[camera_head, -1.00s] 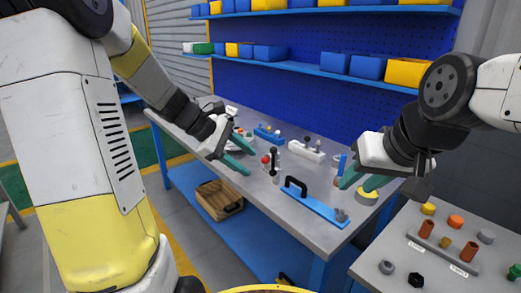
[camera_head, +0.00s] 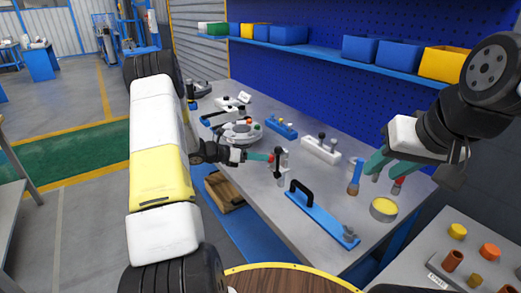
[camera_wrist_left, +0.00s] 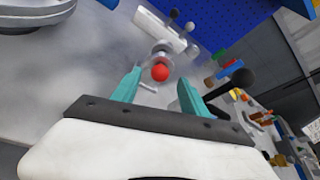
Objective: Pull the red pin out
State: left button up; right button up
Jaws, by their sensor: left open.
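The red pin shows as a round red knob (camera_wrist_left: 160,72) in the left wrist view, on a small metal fixture. In the head view the knob (camera_head: 271,158) is small and partly hidden at the fixture with a black-knobbed lever (camera_head: 278,156). My left gripper (camera_head: 262,157) is open beside this fixture. In the left wrist view, its two teal fingers (camera_wrist_left: 157,88) are spread to either side of the knob, which appears just beyond the tips, with no visible contact. My right gripper (camera_head: 386,170) is open above the right part of the bench, away from the pin.
A blue plate with a black handle (camera_head: 318,212) lies right of the fixture. A brush (camera_head: 355,178) and a yellow-rimmed round tin (camera_head: 383,208) are near my right gripper. A round grey flanged part (camera_head: 240,132) sits behind my left gripper.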

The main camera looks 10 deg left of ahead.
pick_arm(q)
jog(key=shift+x, duration=2.15)
jog(key=shift+c, duration=0.2)
grip_shut()
jog(key=shift+s, duration=0.1)
jog(key=shift+s+a, duration=3.65)
jog(key=shift+s, duration=0.05)
